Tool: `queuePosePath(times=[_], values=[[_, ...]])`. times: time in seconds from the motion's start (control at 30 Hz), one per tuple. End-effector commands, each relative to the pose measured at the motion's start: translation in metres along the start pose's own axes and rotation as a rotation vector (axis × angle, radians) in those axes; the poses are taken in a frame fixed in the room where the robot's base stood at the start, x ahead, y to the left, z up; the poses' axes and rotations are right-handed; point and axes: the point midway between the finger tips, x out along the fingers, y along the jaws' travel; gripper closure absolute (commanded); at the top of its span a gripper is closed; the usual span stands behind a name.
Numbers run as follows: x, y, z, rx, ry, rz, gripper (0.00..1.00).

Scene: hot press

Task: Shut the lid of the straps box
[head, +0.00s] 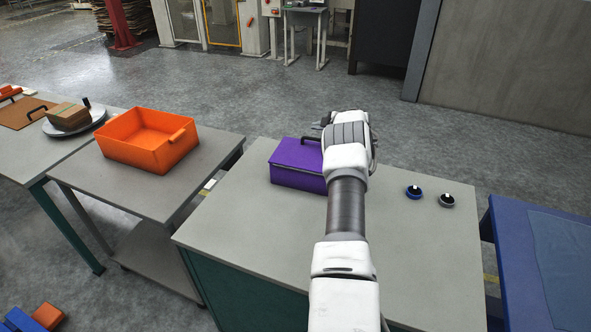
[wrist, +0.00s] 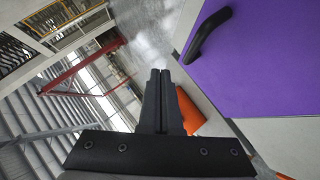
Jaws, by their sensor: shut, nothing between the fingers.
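The purple straps box (head: 296,179) sits on the grey workbench, partly hidden behind my arm in the head view. Its purple lid (head: 295,152) lies over the top with a black handle (head: 310,138). The lid looks down or nearly down; I cannot tell whether it is fully closed. In the wrist view the purple lid (wrist: 265,65) fills the upper right, with its handle (wrist: 208,35) near the left edge. My gripper (wrist: 159,74) is shut and empty, beside the lid and apart from the handle in that view. In the head view my arm hides most of the gripper.
Two small round items, one blue-rimmed (head: 414,192) and one dark (head: 447,200), lie on the workbench (head: 240,225) right of my arm. An orange bin (head: 148,140) stands on the left table. A blue table (head: 535,250) is at the right. The workbench front is clear.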

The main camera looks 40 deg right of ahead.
Motion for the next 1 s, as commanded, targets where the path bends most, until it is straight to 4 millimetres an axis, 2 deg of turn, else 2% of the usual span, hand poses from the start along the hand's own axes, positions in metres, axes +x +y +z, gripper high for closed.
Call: queuePosePath(times=[0.03,0.33,1.0], values=[[0.009,-0.007,0.008,-0.004,0.0,0.0,1.0],[0.027,-0.012,0.025,-0.001,0.001,0.0,1.0],[0.032,-0.013,0.031,0.0,0.0,0.0,1.0]])
